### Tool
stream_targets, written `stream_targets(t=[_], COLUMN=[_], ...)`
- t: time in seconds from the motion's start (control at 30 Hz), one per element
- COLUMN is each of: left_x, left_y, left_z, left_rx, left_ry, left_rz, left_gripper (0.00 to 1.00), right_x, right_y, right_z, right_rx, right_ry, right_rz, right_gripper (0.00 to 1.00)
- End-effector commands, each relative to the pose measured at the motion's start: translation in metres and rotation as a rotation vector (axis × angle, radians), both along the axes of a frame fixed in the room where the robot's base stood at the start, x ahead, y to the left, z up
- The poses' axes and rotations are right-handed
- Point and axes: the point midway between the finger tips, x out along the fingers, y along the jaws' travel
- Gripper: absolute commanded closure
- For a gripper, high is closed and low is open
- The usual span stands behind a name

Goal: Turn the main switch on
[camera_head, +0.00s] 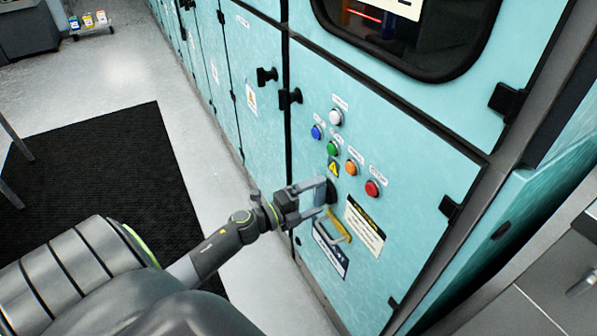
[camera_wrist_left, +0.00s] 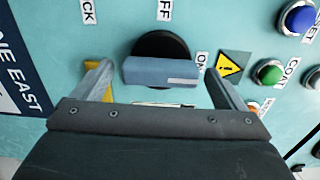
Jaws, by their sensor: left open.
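The main switch is a black round base with a blue-grey bar handle (camera_wrist_left: 160,71) on the teal cabinet front. In the left wrist view the bar lies level, with a white mark towards its right end. An ON label (camera_wrist_left: 202,61) is to its right, and a partly cut-off label ending in FF (camera_wrist_left: 163,9) is above. My left gripper (camera_head: 320,192) is open, its fingers on either side of the bar, with visible gaps. In the head view the dark switch (camera_head: 331,190) is partly hidden by that gripper. My right gripper is not in view.
Blue, white, green, orange and red (camera_head: 373,188) buttons sit above and right of the switch. A yellow handle (camera_head: 341,229) and a warning label (camera_head: 364,226) are below it. Black latches (camera_head: 290,97) stick out from the cabinet. A black mat (camera_head: 110,190) lies on the floor.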

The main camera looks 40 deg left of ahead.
Motion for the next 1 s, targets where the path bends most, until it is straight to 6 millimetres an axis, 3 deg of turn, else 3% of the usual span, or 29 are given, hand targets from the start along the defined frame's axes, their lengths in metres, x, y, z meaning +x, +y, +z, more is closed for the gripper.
stream_targets(t=[0.23, 0.5, 1.0], left_x=[-0.013, -0.06, -0.123], left_y=[0.006, 0.025, 0.051], left_z=[-0.002, -0.004, -0.001], left_rx=[0.002, 0.004, 0.0], left_ry=[0.001, 0.004, 0.006], left_rz=[0.0, -0.002, -0.002], left_gripper=[0.07, 0.07, 0.07], right_x=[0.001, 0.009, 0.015], right_y=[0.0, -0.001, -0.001], right_z=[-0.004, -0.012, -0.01], right_rx=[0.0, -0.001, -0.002], right_ry=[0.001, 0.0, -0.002], right_rz=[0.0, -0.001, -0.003], right_gripper=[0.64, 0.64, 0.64])
